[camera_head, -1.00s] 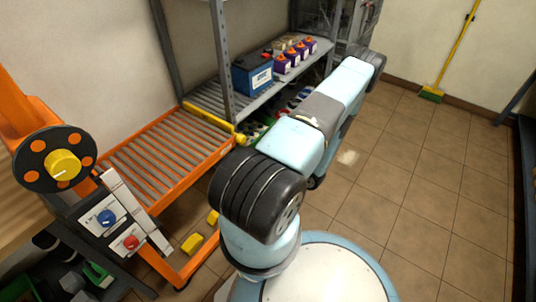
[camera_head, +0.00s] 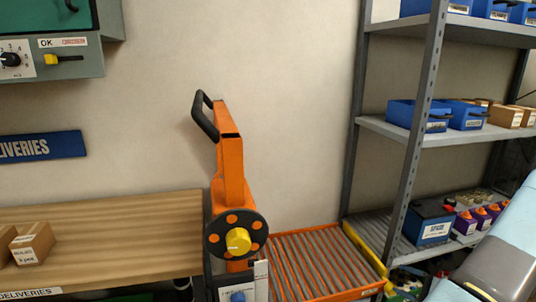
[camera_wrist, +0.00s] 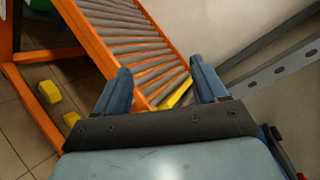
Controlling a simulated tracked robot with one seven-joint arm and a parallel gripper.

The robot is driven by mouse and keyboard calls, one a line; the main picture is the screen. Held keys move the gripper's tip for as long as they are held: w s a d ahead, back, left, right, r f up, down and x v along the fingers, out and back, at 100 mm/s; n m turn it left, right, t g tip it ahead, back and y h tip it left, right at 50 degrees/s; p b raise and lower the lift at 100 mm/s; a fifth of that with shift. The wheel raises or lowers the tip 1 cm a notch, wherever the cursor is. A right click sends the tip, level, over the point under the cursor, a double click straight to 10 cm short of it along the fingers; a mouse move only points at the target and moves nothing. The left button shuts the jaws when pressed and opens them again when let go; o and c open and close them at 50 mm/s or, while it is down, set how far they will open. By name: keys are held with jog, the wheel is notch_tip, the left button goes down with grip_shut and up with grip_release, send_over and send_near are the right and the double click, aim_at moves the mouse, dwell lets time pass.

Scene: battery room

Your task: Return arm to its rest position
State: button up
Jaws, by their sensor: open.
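My gripper (camera_wrist: 160,88) shows in the wrist view with its two blue fingers spread apart and nothing between them. Beyond the fingers lie the orange roller conveyor (camera_wrist: 135,35) and a yellow bar at its end. I cannot tell the exact distance to them. In the head view, part of my arm (camera_head: 495,260) crosses the lower right corner, in front of the shelf's lower right part. The gripper itself is outside the head view.
The conveyor (camera_head: 318,262) stands beside a grey shelf rack (camera_head: 408,150) holding a blue battery (camera_head: 430,222) and blue bins. An orange post with a yellow knob (camera_head: 238,241) stands next to a wooden bench (camera_head: 110,212) with cartons. Yellow blocks (camera_wrist: 50,92) lie below the conveyor.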

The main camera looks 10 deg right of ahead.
jog(key=w+a+r+n+g, duration=0.1)
jog(key=a+r+n+g, duration=0.5)
jog(key=a+r, duration=0.55)
jog(key=w+a+r+n+g, duration=0.1)
jog(key=a+r+n+g, duration=0.7)
jog(key=r, duration=0.6)
jog(key=s+a+r+n+t+h, duration=0.2)
jog(key=s+a+r, duration=0.4)
jog(key=r, duration=0.3)
jog(key=s+a+r+n+t+h, duration=0.2)
jog(key=s+a+r+t+h, duration=0.1)
jog(key=s+a+r+h, duration=0.3)
jog(key=shift+s+a+r+t+h, duration=0.35)
jog(key=shift+s+r+h, duration=0.45)
jog(key=shift+s+r, duration=0.5)
jog(key=shift+w+r, duration=0.15)
jog(key=shift+w, duration=0.05)
